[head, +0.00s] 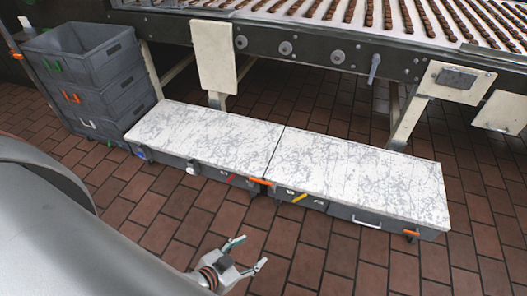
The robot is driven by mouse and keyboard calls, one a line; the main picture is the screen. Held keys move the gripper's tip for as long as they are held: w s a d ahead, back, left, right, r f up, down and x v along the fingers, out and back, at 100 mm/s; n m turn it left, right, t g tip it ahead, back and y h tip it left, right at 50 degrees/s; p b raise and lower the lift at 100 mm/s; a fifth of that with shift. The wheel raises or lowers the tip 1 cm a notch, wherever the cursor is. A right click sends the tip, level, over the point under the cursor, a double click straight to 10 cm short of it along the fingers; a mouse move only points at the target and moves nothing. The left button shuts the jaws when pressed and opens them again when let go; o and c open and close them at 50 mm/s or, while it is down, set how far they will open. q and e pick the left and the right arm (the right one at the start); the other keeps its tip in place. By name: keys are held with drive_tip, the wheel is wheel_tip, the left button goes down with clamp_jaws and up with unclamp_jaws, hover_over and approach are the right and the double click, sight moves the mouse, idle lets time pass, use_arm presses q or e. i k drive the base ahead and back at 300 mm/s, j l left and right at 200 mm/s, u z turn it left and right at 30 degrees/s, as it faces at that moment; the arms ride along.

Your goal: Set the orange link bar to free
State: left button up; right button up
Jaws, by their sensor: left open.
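The orange link bar (261,181) is a small orange piece on the front face of the low platform, across the seam between its two halves. It looks about level; its exact setting is too small to read. My left gripper (250,252) is open and empty, in front of and below the bar in the picture, over the brick floor and apart from the platform. My right gripper is not in view.
The low platform (350,175) has a scuffed white top. Its front carries a yellow bar (299,198), a small red mark (230,180) and a pale handle (367,222). Stacked grey crates (95,60) stand left. A conveyor (300,45) runs behind. The front floor is clear.

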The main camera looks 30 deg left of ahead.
sight(251, 179)
drive_tip(key=u, duration=0.9)
drive_tip(key=i+l+z, duration=0.3)
drive_tip(key=i, duration=0.4)
drive_tip(key=i+l+z, duration=0.1)
drive_tip(key=i+l, duration=0.25)
drive_tip(key=i+z, duration=0.1)
